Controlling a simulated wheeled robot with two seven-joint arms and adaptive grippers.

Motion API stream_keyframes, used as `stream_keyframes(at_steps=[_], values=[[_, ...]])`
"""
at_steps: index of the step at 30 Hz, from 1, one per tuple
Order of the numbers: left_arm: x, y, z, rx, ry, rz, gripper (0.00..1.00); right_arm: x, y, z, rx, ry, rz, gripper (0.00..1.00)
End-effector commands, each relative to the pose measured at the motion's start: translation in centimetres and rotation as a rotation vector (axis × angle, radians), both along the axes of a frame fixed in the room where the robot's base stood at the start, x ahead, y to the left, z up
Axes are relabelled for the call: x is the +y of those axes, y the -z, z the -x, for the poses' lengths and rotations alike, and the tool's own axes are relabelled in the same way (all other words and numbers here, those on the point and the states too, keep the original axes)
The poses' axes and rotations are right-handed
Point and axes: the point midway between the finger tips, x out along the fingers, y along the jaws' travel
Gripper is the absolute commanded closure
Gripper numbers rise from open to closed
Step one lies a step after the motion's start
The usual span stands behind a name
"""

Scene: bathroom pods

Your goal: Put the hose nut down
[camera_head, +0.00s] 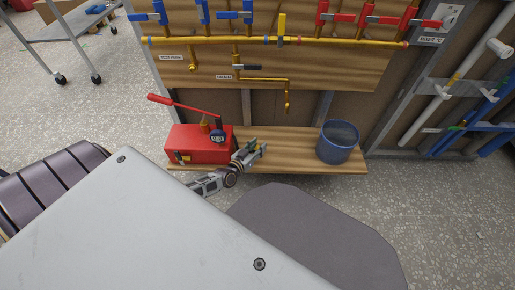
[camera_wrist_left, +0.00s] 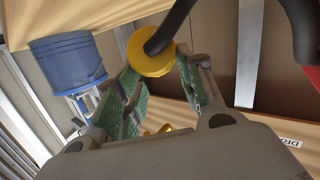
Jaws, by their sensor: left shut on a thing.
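The hose nut (camera_wrist_left: 151,54) is a yellow ring at the end of a black hose (camera_wrist_left: 172,25) in the wrist view. My left gripper (camera_wrist_left: 160,78) is shut on it, with the nut at the fingertips and green pads on either side. In the head view my left gripper (camera_head: 258,148) is over the wooden shelf (camera_head: 290,165), just right of the red pump box (camera_head: 197,145). The nut is too small to make out there. My right gripper is not in view.
A blue bucket (camera_head: 338,142) stands on the shelf's right end; it also shows in the wrist view (camera_wrist_left: 66,62). The pump has a red handle (camera_head: 160,99) and a gauge (camera_head: 217,137). A brass drain pipe (camera_head: 287,95) hangs above. Shelf between gripper and bucket is clear.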

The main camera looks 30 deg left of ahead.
Motion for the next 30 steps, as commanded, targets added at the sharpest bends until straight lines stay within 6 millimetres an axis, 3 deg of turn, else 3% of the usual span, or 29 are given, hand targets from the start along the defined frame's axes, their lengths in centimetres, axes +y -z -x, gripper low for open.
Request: stream_keyframes(at_steps=[17,30], values=[[0.0,0.7,0.0,-0.001,0.000,-0.001,0.85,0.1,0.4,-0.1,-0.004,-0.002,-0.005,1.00],[0.0,3.7,0.0,-0.002,0.000,-0.002,0.85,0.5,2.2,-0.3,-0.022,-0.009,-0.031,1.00]])
